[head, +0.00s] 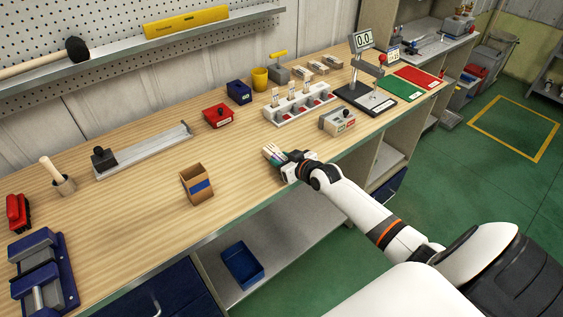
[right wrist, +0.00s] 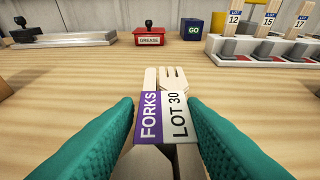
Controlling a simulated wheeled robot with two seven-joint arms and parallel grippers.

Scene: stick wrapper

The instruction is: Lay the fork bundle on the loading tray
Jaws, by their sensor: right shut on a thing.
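The fork bundle (right wrist: 160,120) is a set of pale wooden forks with a purple and white band reading FORKS and LOT 30. My right gripper (right wrist: 165,108) is shut on it, with green pads on both sides of the band. In the head view the bundle (head: 271,151) shows at the tips of my right gripper (head: 279,158), over the front part of the bench. I cannot tell its exact height. No label marks the loading tray; a long flat grey metal piece (head: 150,148) with a black knob lies at the back left. My left gripper is out of view.
A cardboard box (head: 197,186) with a blue band stands left of my right gripper. Behind are a red GREASE box (head: 219,116), a blue GO box (head: 239,92) and a white rack (head: 300,108) holding upright sticks. A grey box (head: 338,121) stands to the right.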

